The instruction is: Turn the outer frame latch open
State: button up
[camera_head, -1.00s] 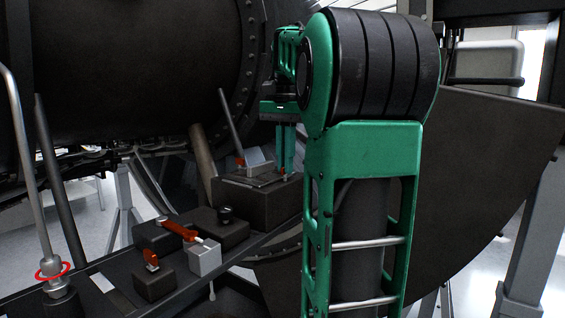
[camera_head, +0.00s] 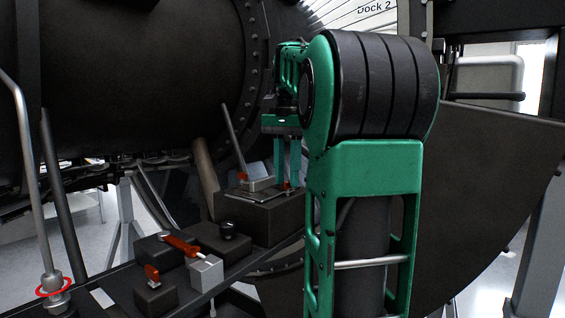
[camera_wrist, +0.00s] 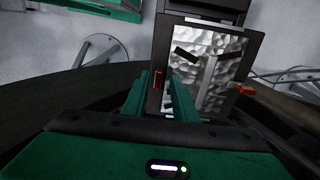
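A dark box (camera_head: 262,218) with a shiny metal panel on its face carries two small red latches. One red latch (camera_head: 287,185) is at the box's right edge in the head view, just at my fingertips; the other red latch (camera_head: 242,177) is at the left. In the wrist view, one red latch (camera_wrist: 158,79) shows between my two fingertips and the other red latch (camera_wrist: 245,90) lies right of the panel (camera_wrist: 207,75). My gripper (camera_head: 286,178) points down with its green fingers apart. I see a gap between fingers and latch, but contact is unclear.
A bench holds a dark block with a red lever (camera_head: 181,245), a grey cube (camera_head: 205,272), a small red-tabbed block (camera_head: 154,290) and a black knob (camera_head: 228,230). A slanted rod (camera_head: 234,132) rises behind the box. A pole with a red ring (camera_head: 53,286) stands left.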

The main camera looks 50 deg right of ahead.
aim_at(286, 191)
notch_tip(286, 191, up, 10)
jog(key=shift+w, duration=0.15)
dwell(0.3)
jog(key=shift+r, duration=0.1)
dwell(0.4)
